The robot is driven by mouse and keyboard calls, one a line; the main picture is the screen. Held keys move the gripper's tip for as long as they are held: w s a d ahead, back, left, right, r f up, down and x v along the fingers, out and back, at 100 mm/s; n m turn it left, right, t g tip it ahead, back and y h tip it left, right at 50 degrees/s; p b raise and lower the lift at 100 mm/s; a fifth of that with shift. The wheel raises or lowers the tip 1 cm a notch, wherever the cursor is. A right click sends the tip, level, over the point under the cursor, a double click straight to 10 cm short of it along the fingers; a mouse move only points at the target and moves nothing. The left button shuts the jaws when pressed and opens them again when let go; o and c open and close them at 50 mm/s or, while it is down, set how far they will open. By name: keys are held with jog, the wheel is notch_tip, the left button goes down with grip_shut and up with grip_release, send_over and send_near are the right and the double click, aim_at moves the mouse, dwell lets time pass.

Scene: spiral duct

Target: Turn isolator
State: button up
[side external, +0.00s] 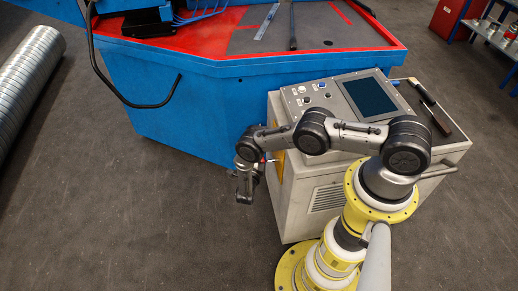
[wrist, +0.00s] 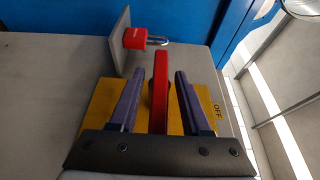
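The isolator is a red handle (wrist: 159,92) on a yellow plate (wrist: 203,106) marked "OFF" on its right side. In the wrist view the handle stands between the two fingers of my gripper (wrist: 155,85). The fingers are open, with a visible gap on each side of the handle. In the side external view my gripper (side external: 244,190) hangs at the left side of the grey control cabinet (side external: 325,205). The handle is not clearly visible there. A red padlock (wrist: 135,38) with a metal shackle sits by a grey plate (wrist: 118,45) beyond the handle.
The blue machine (side external: 195,110) with a red top stands behind and left of the cabinet. Silver duct (side external: 25,75) lies at far left. The floor left of my gripper is clear.

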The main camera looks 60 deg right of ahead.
grip_shut()
dwell(1.2)
